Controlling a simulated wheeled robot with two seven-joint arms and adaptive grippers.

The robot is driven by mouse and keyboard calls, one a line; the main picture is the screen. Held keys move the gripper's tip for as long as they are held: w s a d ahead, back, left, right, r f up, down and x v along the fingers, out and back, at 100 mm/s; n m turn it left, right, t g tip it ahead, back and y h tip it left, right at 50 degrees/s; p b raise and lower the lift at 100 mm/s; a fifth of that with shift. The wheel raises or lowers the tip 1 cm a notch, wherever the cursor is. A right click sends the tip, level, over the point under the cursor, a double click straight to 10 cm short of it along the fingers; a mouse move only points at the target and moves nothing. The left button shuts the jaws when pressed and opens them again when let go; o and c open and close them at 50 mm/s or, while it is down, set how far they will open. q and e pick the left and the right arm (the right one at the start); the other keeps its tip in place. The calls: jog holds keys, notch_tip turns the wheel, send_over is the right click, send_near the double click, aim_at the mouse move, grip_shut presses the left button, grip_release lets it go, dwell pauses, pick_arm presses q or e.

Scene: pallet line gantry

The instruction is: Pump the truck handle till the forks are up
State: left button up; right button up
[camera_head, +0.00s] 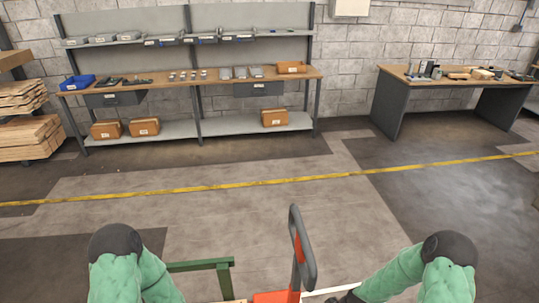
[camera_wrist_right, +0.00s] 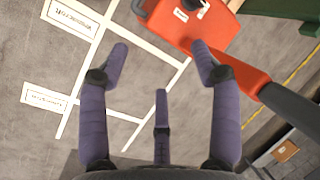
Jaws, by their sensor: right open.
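The truck handle (camera_head: 302,248) stands upright at the bottom middle of the head view, a dark loop on a red-orange shaft. A red-orange part of the truck (camera_head: 275,297) shows at its foot. In the right wrist view a red-orange truck part (camera_wrist_right: 190,24) with a white label is at the top, with a dark bar (camera_wrist_right: 295,108) running right from it. My right gripper (camera_wrist_right: 160,58) is open and empty, its fingers apart from the red-orange part. My left gripper is out of view. The forks cannot be made out.
A green frame (camera_head: 205,266) stands just left of the handle. A yellow line (camera_head: 225,186) crosses the open floor. A shelved workbench (camera_head: 220,82), a second table (camera_head: 450,82) and stacked wood (camera_head: 28,138) stand behind. White floor markings (camera_wrist_right: 88,90) lie below my right gripper.

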jog(key=s+a, duration=0.3)
jog(key=s+a+r, duration=0.1)
jog(key=s+a, duration=0.1)
jog(key=s, duration=0.2)
jog(key=s+a, duration=0.3)
jog(key=s, duration=0.1)
jog(key=shift+s+a+r, duration=0.1)
jog(key=shift+a+r, duration=0.05)
jog(key=shift+a, duration=0.2)
jog(key=c, duration=0.3)
jog(key=shift+s+a, duration=0.1)
jog(key=shift+s, duration=0.05)
grip_shut()
jog(key=w+a+r+n+h+p, duration=0.3)
jog(key=w+r+n, duration=0.3)
jog(key=r, duration=0.4)
jog(key=w+a+r+n+h+p, duration=0.35)
jog(key=r+n, duration=0.35)
jog(key=r, duration=0.3)
jog(key=w+a+r+n+h+p, duration=0.25)
jog(key=w+r+n, duration=0.4)
jog(key=r, duration=0.35)
jog(key=d+f+b, duration=0.2)
jog(key=d+f, duration=0.5)
jog(key=f, duration=0.1)
jog(key=shift+s+d+f+n, duration=0.2)
jog(key=shift+s+n, duration=0.1)
jog(key=shift+n, duration=0.05)
